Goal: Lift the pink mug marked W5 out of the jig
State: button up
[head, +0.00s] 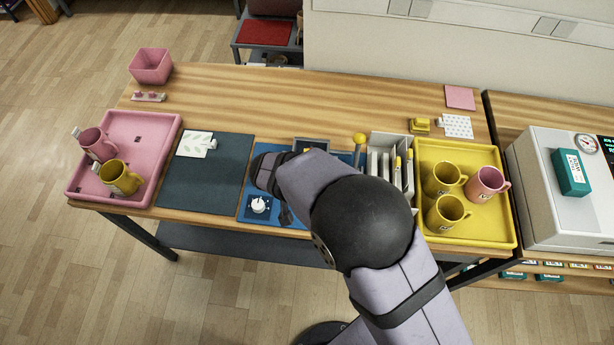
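My arm crosses the middle of the head view and covers much of the blue mat (247,178). My gripper (285,214) is over this mat, mostly hidden behind my wrist; only a dark part shows, and its opening cannot be seen. No mug shows in the covered area, and the jig cannot be made out. One pink mug (97,145) stands in the pink tray (143,127) at left. Another pink mug (487,185) stands in the yellow tray (483,233) at right. The marks on both are too small to read.
Yellow mugs stand in the pink tray (120,178) and the yellow tray (443,178). A white knob (258,205) sits on the blue mat; a yellow-topped lever (360,139) rises behind my arm. A white rack (383,166) stands beside it. The dark mat (203,175) is mostly clear.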

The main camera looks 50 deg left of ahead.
jog(key=shift+w+f, duration=0.15)
jog(key=shift+f, duration=0.25)
jog(key=shift+r, duration=0.1)
grip_shut()
jog(key=shift+a+r, duration=0.1)
dwell(1.0)
